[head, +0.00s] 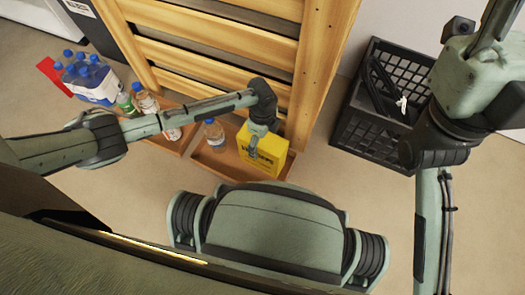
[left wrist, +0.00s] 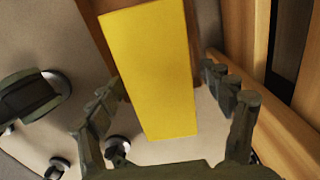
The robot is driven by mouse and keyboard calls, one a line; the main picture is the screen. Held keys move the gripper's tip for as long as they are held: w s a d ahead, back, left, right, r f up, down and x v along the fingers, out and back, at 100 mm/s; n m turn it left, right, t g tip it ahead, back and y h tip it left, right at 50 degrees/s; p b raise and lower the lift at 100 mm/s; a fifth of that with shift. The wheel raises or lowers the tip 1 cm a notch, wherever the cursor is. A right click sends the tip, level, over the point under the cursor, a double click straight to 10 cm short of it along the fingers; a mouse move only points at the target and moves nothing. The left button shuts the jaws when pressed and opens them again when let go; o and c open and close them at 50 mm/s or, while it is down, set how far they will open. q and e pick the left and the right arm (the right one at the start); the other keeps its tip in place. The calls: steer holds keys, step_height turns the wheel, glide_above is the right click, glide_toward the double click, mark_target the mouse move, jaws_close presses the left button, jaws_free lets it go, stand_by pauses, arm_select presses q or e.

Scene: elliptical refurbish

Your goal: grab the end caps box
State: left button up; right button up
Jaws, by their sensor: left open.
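A yellow box (head: 273,160) with dark lettering, which I take for the end caps box, stands in a low wooden tray in the head view. My left gripper (head: 255,148) comes down over the box from above, covering part of it. In the left wrist view, the plain yellow face of the box (left wrist: 152,75) lies between the two fingers of my open left gripper (left wrist: 161,80). Gaps show between the box and both fingers, so it is not clamped. My right arm shows at the right of the head view, but its gripper does not.
A clear bottle with a blue cap (head: 213,134) stands left of the box in the wooden tray (head: 215,165). More bottles (head: 147,103) and a blue-capped pack (head: 90,80) stand further left. A slatted wooden frame (head: 215,40) rises behind. A black crate (head: 362,128) is right.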

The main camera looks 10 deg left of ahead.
arm_select(q)
steer(key=shift+c, duration=0.3)
jaws_close()
